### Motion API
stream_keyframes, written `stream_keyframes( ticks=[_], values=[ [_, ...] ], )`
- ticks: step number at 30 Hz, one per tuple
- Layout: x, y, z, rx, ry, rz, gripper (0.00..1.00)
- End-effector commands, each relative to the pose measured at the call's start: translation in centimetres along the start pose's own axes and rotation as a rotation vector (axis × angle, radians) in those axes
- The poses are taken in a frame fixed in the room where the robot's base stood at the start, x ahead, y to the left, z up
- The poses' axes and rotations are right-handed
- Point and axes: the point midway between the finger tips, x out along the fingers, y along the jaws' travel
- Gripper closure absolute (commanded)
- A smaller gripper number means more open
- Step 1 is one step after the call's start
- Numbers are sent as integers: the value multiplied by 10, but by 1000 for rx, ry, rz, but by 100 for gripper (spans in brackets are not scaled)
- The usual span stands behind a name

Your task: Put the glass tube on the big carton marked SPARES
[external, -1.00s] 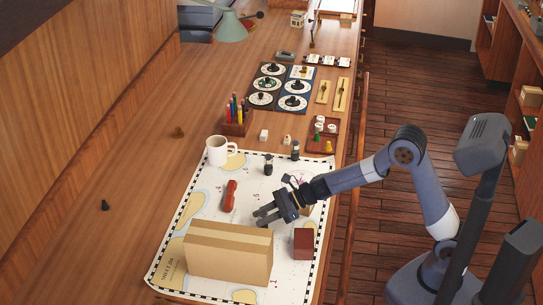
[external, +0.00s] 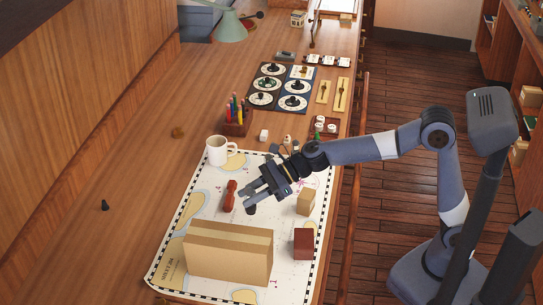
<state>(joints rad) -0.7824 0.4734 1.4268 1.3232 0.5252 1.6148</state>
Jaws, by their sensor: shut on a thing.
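The big tan carton (external: 228,258) sits on the near part of the chart, with small dark lettering at its left end, too small to read surely. My gripper (external: 249,200) is above the chart, beyond the carton and to the right of the red-brown handled object. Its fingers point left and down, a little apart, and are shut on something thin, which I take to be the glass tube. The tube is too clear and small to make out. The carton's top is bare.
A small carton (external: 306,202) and a dark red box (external: 303,243) stand right of the big carton. A red-brown handled object (external: 230,195) lies on the chart (external: 193,205). A white mug (external: 217,151) and pen holder (external: 237,124) stand farther back.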

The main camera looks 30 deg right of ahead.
Motion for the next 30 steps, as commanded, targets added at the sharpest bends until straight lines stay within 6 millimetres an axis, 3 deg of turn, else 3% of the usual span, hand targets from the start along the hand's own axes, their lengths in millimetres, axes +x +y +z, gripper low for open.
stream_keyframes(
  ticks=[1,3,8,15,30],
  values=[
    [-1,16,22,-8,-5,13,93],
    [0,29,36,-12,-9,20,93],
    [3,47,50,-13,-14,30,93],
    [21,50,10,-10,-12,32,93],
    [42,49,-39,-13,-15,30,93]
  ],
)
